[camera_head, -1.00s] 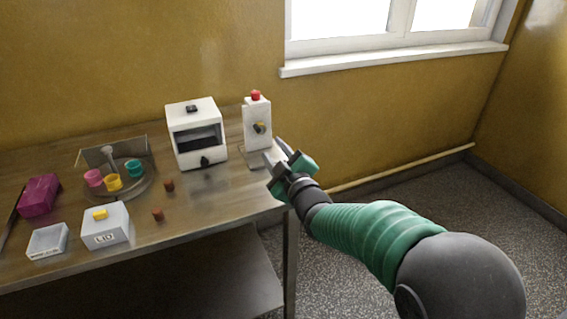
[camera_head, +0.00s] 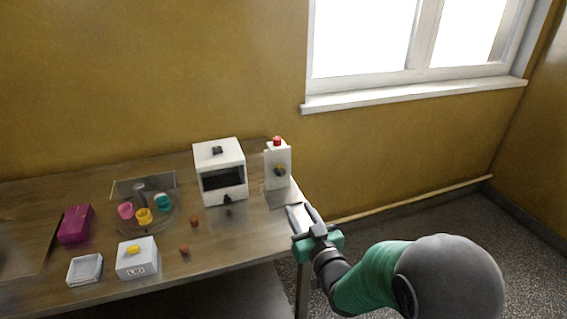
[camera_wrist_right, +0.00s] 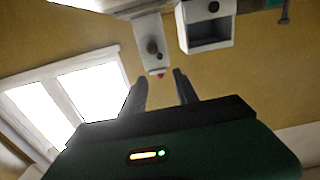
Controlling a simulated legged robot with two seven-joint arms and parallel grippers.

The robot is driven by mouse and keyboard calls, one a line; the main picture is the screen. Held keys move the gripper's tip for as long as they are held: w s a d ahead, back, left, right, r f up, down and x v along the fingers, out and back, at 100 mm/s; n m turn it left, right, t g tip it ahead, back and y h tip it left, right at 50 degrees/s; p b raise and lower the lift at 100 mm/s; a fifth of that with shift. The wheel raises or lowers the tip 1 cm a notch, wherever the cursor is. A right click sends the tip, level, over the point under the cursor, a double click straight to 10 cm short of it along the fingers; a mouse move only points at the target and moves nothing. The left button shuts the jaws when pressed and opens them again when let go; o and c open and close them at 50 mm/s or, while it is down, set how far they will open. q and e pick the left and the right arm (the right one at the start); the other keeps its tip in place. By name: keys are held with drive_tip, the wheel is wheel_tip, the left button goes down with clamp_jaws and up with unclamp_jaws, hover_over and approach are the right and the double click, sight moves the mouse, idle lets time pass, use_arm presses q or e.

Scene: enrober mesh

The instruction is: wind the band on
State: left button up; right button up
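The right wrist view also shows the box's knob (camera_wrist_right: 151,46) beyond the spread fingers (camera_wrist_right: 160,88). No band can be clearly made out. My left gripper is out of view.
A white machine (camera_head: 220,150) with a dark opening stands left of the box. A round tray (camera_head: 150,222) holds pink, yellow and teal cups. A box marked LID (camera_head: 137,268), a small white tray (camera_head: 84,281) and a magenta block (camera_head: 75,224) lie further left.

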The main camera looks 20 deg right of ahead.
sight(279, 175)
drive_tip(key=shift+m, duration=0.5)
drive_tip(key=w, duration=1.6)
drive_tip(key=shift+w+a+f, duration=0.1)
drive_tip(key=shift+w+a, duration=0.2)
drive_tip(key=shift+w, duration=0.1)
clamp_jaws()
